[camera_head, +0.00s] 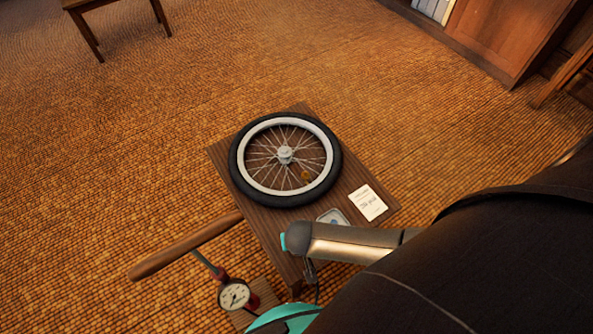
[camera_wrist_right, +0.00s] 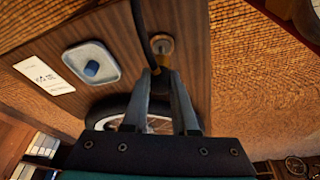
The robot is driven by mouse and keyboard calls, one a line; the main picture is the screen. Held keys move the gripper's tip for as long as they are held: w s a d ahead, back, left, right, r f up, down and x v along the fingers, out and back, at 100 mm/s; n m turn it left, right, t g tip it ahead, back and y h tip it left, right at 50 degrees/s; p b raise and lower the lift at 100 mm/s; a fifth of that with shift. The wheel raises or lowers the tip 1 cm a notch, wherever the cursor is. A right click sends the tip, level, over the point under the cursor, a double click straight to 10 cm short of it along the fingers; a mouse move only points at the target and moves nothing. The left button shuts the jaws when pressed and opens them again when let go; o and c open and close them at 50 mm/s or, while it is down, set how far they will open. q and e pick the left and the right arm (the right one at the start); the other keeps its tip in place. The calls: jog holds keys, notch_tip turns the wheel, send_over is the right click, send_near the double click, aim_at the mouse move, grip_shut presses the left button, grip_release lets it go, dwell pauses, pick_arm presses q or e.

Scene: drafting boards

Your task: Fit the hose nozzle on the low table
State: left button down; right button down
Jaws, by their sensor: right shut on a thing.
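The low table (camera_head: 235,165) is dark wood and carries a spoked wheel (camera_head: 240,185) with a black tyre and white rim. My right gripper (camera_wrist_right: 160,78) is shut on the hose nozzle (camera_wrist_right: 163,62), a small brass-coloured end of the black hose (camera_wrist_right: 137,25). Just beyond it, a round brass fitting (camera_wrist_right: 162,44) shows against the table; I cannot tell whether the nozzle touches it. In the head view my right arm hides the gripper's tips and the fitting. A pump with a gauge (camera_head: 234,295) and wooden handle (camera_head: 185,245) stands beside the table. My left gripper is out of view.
A small grey tray (camera_wrist_right: 75,72) with a blue cap (camera_wrist_right: 91,68) and a white card (camera_head: 369,203) lie on the table. A wooden stool (camera_head: 85,30) and a cabinet (camera_head: 500,40) stand farther off.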

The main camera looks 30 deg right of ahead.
jog(key=shift+f+b, duration=0.8)
jog(key=shift+f, duration=0.65)
jog(key=c, duration=0.6)
grip_release()
jog(key=p+v, duration=0.8)
jog(key=v, duration=0.7)
jog(key=shift+p, duration=0.3)
